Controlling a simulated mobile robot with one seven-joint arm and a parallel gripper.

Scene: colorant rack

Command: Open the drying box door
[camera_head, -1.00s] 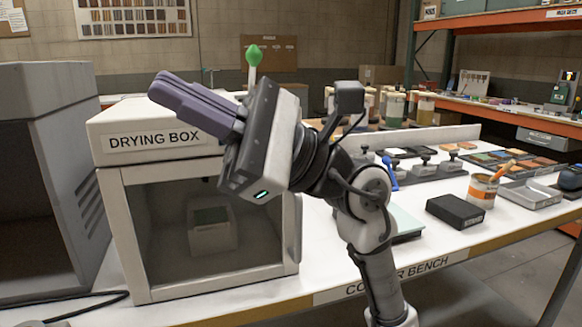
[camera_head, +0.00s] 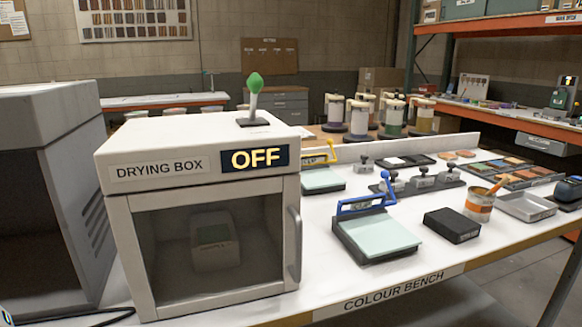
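The drying box (camera_head: 140,150) is a cream cabinet standing on the bench at the left of centre. Its door (camera_head: 215,303) is a pale frame around a dark clear pane, and it looks shut. A vertical grey bar handle (camera_head: 295,243) is on the door's right side. Through the pane I see a small box-shaped container (camera_head: 214,249). A sign (camera_head: 255,158) above the door reads OFF. A lever with a green knob (camera_head: 255,82) stands on top of the box. My gripper's fingers are out of view; nothing touches the handle.
A grey open-fronted cabinet (camera_head: 45,110) stands close on the left. Right of the box are a blue-handled pad (camera_head: 376,236), a black block (camera_head: 452,225) and an orange-banded can (camera_head: 479,206). The bench (camera_head: 320,285) is bare just right of the handle.

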